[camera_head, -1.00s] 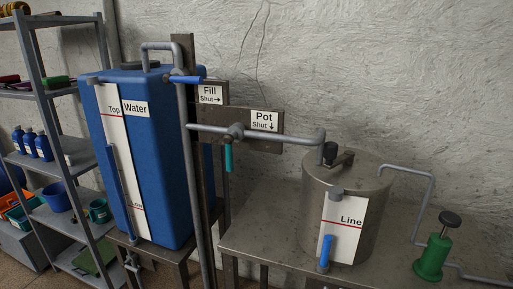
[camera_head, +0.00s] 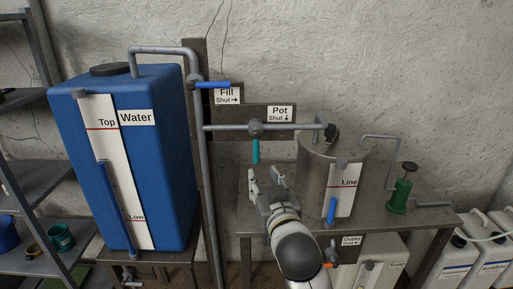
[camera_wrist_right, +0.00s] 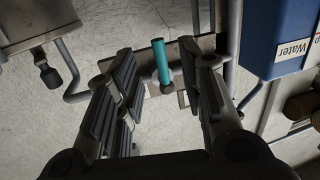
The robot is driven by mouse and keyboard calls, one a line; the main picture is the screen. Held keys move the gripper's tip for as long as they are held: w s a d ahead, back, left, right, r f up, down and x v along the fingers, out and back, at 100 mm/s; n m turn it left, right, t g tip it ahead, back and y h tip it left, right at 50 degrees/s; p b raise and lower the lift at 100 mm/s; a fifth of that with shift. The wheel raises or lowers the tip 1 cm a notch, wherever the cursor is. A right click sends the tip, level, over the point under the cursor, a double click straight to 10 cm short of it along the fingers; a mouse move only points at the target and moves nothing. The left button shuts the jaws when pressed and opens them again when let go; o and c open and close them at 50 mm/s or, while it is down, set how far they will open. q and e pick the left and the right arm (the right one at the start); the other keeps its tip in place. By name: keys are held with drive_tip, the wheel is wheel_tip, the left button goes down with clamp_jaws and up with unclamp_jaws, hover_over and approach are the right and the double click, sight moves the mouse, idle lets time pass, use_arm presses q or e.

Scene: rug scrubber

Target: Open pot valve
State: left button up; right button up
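The pot valve (camera_head: 255,128) sits on the grey horizontal pipe, beside a sign reading "Pot Shut" with a down arrow (camera_head: 280,114). Its teal handle (camera_head: 256,151) hangs straight down, along that arrow. My right gripper (camera_head: 266,177) is open and empty, just below the handle in the head view. In the right wrist view the teal handle (camera_wrist_right: 161,62) shows between the spread fingers (camera_wrist_right: 165,80), with no visible contact. The metal pot (camera_head: 318,182) stands right of the gripper. My left gripper is not in view.
The blue water tank (camera_head: 130,170) stands left, with the blue fill valve handle (camera_head: 213,85) above the pipe. A vertical pipe (camera_head: 207,180) runs left of the gripper. A green pump (camera_head: 399,196) stands on the metal table (camera_head: 378,210). White canisters (camera_head: 458,262) are at lower right.

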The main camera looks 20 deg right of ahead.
sight(257, 154)
drive_tip(key=w+p, duration=0.1)
drive_tip(key=w, duration=0.2)
drive_tip(key=w+r+p, duration=0.1)
drive_tip(key=w, duration=0.1)
drive_tip(key=w+d+r+p, duration=0.1)
drive_tip(key=w, duration=0.2)
drive_tip(key=shift+w+r, duration=0.2)
drive_tip(key=shift+w, duration=0.1)
drive_tip(key=shift+w+f, duration=0.1)
drive_tip(key=shift+w, duration=0.6)
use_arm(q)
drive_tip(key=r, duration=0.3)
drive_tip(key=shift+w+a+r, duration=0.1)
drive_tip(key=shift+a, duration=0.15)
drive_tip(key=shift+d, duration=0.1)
use_arm(e)
drive_tip(key=shift+c, duration=0.6)
clamp_jaws()
